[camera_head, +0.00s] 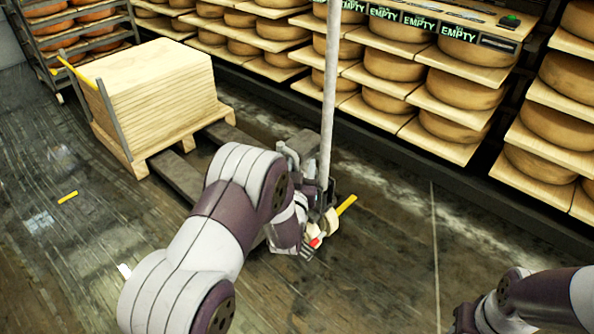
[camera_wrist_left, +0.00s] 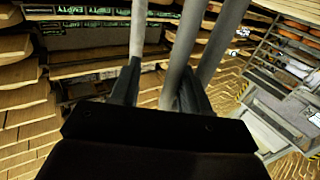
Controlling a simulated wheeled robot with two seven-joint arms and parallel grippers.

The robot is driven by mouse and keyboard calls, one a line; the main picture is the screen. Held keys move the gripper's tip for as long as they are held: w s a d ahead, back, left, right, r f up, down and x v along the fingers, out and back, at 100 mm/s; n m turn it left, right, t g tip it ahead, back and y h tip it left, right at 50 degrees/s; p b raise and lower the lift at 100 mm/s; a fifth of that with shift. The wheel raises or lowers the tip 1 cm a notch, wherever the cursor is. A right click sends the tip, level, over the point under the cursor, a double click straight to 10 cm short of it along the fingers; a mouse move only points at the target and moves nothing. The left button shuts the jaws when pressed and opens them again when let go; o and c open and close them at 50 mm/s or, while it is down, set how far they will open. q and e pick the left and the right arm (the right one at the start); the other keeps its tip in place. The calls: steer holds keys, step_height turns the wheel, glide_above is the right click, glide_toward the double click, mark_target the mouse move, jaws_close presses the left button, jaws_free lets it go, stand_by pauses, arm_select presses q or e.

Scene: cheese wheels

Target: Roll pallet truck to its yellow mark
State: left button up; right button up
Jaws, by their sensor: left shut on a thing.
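The pallet truck (camera_head: 182,178) has its dark forks under a wooden pallet with a tall stack of pale boards (camera_head: 150,95). Its grey handle pole (camera_head: 330,100) rises upright out of the top of the head view. Its wheels (camera_head: 322,232) are on the floor at the right end. A yellow mark (camera_head: 345,206) lies just right of the wheels, partly hidden by them. My left gripper (camera_head: 305,242) is low at the truck's handle end, shut on the truck's handle. The exact contact is hidden. The wrist view shows the black fingers (camera_wrist_left: 160,85) among grey poles (camera_wrist_left: 185,45).
Another yellow mark (camera_head: 67,197) lies on the floor at left. Shelves of cheese wheels (camera_head: 465,85) with green EMPTY labels line the back and right. A cheese rack (camera_head: 85,30) stands at the far left. Wet dark floor (camera_head: 390,280) is free at front right. My right arm is at bottom right.

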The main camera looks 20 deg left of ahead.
arm_select(q)
steer(key=shift+s+a+f, duration=0.15)
steer(key=shift+s+f, duration=0.05)
steer(key=shift+f, duration=0.05)
stand_by(0.5)
steer(key=s+d+p, duration=0.2)
steer(key=s+p, duration=0.2)
steer(key=s, duration=0.8)
steer(key=shift+s+d, duration=0.25)
